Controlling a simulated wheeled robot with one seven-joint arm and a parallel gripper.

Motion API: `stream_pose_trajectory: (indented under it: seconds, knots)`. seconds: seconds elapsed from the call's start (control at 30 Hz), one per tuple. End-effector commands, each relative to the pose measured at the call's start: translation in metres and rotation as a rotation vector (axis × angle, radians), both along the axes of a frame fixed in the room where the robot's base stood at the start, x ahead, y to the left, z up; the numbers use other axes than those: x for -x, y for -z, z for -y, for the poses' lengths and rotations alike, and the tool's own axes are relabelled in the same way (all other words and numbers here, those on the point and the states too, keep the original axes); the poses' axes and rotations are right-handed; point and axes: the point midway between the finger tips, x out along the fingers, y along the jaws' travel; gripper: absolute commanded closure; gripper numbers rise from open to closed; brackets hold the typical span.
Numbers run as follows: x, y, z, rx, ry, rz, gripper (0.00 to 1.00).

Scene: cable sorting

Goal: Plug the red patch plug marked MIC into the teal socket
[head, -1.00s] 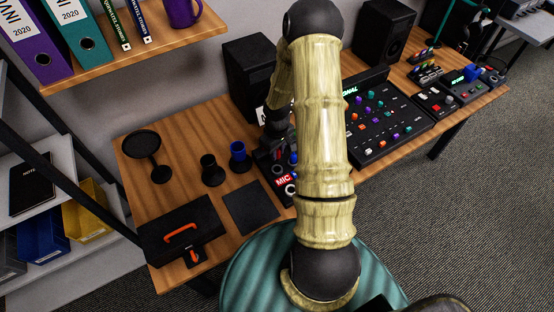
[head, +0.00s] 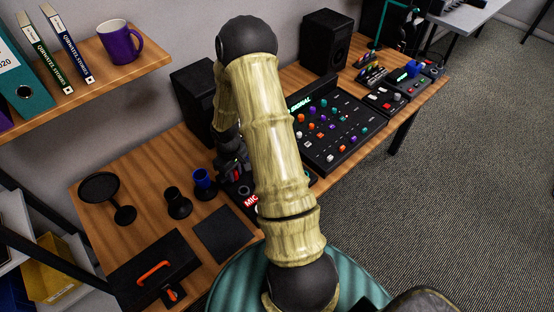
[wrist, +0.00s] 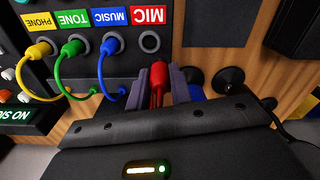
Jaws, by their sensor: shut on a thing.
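My gripper (wrist: 158,84) is shut on the red plug (wrist: 159,72), which sticks out between its two dark fingertips in the wrist view. The plug is just outside the panel (wrist: 180,62), close to the empty grey ring socket (wrist: 149,42) under the red MIC label (wrist: 149,15). A visible gap lies between plug and ring. The MIC label also shows in the head view (head: 251,201), where my arm hides much of the panel and the gripper is small and dark. I cannot make out a teal socket in the wrist view.
Yellow (wrist: 38,50), green (wrist: 74,48) and blue (wrist: 111,46) plugs with looping cables sit beside the MIC socket. A dark mat (head: 222,235) lies in front.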

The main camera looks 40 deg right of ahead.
Motion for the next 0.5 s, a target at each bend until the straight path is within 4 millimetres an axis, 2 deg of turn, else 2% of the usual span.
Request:
stream_pose_trajectory:
  seconds: [0.2,0.3,0.4,0.5]
  knots:
    - [-0.012,0.027,-0.065,0.000,0.117,-0.004,1.00]
    - [-0.014,0.038,-0.091,0.002,0.179,-0.003,1.00]
    - [-0.015,0.045,-0.109,0.002,0.225,-0.001,1.00]
    - [-0.015,0.048,-0.117,0.003,0.247,0.000,1.00]
